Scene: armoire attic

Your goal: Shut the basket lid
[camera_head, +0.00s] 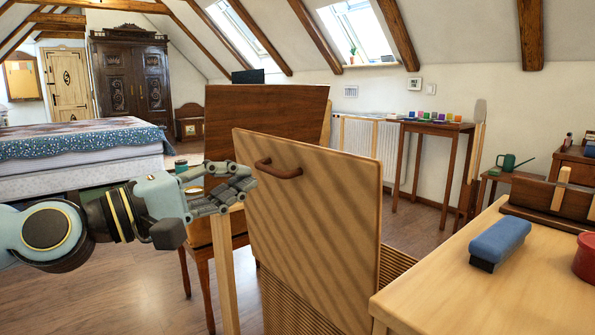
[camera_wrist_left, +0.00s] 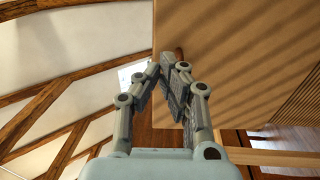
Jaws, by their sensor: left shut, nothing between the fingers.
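The basket lid (camera_head: 318,225) is a flat light-wood panel. It stands up nearly vertical, open, with a brown handle (camera_head: 278,170) near its top left. The wicker basket (camera_head: 285,305) shows below and behind the lid; its inside is hidden. My left gripper (camera_head: 247,182) is shut and empty at the lid's left edge, close to the handle's height. In the left wrist view its fingertips (camera_wrist_left: 169,66) overlap the lid's edge (camera_wrist_left: 245,50), with a bit of the handle behind them. I cannot tell whether they touch. My right gripper is not in view.
A light-wood table (camera_head: 500,290) stands at the right front with a blue block-shaped item (camera_head: 498,240) and a red container (camera_head: 586,257). A bed (camera_head: 80,155) is at the left back. Open floor lies at the lower left.

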